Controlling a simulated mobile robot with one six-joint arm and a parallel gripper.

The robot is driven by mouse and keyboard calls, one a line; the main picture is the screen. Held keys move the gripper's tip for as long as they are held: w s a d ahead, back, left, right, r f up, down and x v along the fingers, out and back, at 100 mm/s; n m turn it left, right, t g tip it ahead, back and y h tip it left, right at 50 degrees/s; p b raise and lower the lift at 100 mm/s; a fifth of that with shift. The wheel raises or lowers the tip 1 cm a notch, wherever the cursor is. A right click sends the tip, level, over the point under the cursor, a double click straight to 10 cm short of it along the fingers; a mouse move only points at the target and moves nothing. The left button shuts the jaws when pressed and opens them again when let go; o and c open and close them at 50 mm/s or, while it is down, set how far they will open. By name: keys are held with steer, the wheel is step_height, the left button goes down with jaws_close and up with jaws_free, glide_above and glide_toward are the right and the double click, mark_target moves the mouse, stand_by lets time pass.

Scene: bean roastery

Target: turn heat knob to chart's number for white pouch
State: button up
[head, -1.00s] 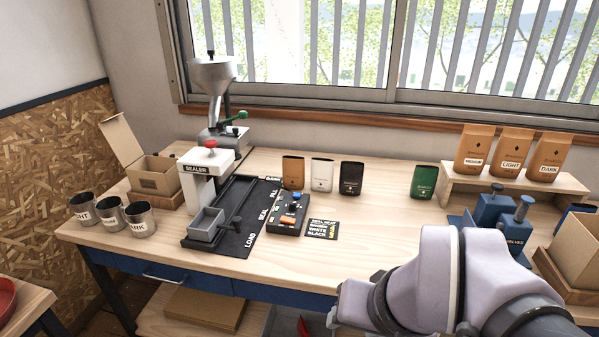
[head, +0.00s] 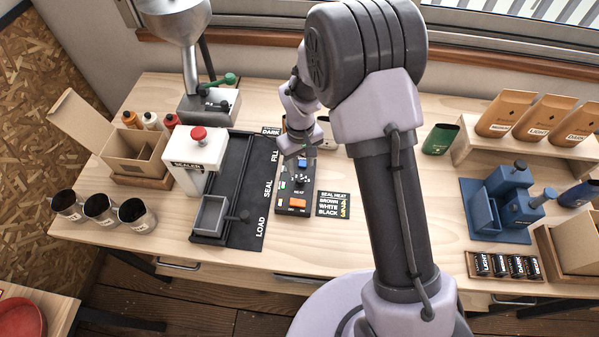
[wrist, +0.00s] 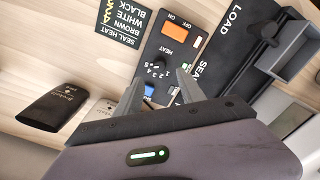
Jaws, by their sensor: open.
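The control box (head: 294,190) lies on the bench with an orange switch and a black heat knob (wrist: 160,66) over a numbered dial. My gripper (wrist: 158,82) is open, its fingers pointing down at the dial from above, one to either side of the knob in the wrist view; contact cannot be told. In the head view my gripper (head: 302,160) hangs over the box. The seal heat chart (head: 333,205) lists brown, white and black; its yellow numbers are too small to read. The white pouch (head: 325,130) is mostly hidden behind my arm; part shows in the wrist view (wrist: 99,112).
The sealer (head: 195,160) and its black track (head: 240,185) stand left of the box. A black pouch (wrist: 55,106) stands near the fingers. A green pouch (head: 440,138) and blue holder (head: 500,205) are to the right. Bench in front of the chart is clear.

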mark_target(300, 179)
step_height(300, 179, down, 7)
steer(key=shift+f+b, duration=0.2)
steer(key=shift+b, duration=0.25)
jaws_close()
